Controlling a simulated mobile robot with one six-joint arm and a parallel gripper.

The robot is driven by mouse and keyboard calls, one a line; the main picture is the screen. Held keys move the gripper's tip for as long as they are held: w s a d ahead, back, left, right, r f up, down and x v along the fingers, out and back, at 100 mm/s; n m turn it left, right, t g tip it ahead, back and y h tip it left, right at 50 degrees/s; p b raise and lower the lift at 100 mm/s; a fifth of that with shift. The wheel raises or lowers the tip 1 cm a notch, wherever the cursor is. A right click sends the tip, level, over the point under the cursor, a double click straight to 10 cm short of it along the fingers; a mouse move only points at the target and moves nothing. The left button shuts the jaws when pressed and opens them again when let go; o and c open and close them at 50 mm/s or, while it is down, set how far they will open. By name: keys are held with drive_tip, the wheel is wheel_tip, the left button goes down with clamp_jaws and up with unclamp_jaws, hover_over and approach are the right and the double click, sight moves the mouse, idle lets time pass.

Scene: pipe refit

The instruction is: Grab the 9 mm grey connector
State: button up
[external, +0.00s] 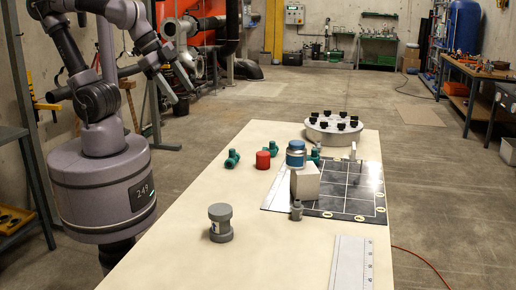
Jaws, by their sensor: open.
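A grey flanged connector (221,223) with a pale label stands upright on the pale table (190,265), toward the near left. A smaller grey fitting (297,211) stands at the near left edge of the dark gridded mat (345,190). Another slim grey piece (353,159) stands at the mat's far part. No size marking is readable, so I cannot tell which one is 9 mm. My gripper (176,89) is open and empty. It is raised at the upper left, apart from all of these.
A light block (305,184) stands on the mat, with a blue-and-white jar (295,155) on or behind it. A red cylinder (263,160), green fittings (232,158) and a round rack (334,129) stand farther back. A ruled plate (351,264) lies near right.

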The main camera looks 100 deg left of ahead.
drive_tip(key=w+d+f+n, duration=0.1)
drive_tip(key=w+f+n, duration=0.25)
drive_tip(key=w, duration=1.15)
drive_tip(key=n+g+b, duration=0.1)
drive_tip(key=n+b, duration=0.1)
drive_tip(key=n, duration=0.2)
approach(296, 207)
drive_tip(key=b+x, duration=0.2)
drive_tip(key=a+b+x, duration=0.1)
drive_tip(key=b+x, duration=0.1)
drive_tip(key=x, duration=0.1)
drive_tip(key=shift+f, duration=0.15)
drive_tip(key=b+x, duration=0.3)
drive_tip(key=x, duration=0.2)
drive_tip(key=shift+s+d+f, duration=0.15)
drive_tip(key=shift+f, duration=0.25)
drive_tip(key=shift+r, duration=0.2)
drive_tip(key=shift+c, duration=0.5)
clamp_jaws()
drive_tip(key=shift+r, duration=0.15)
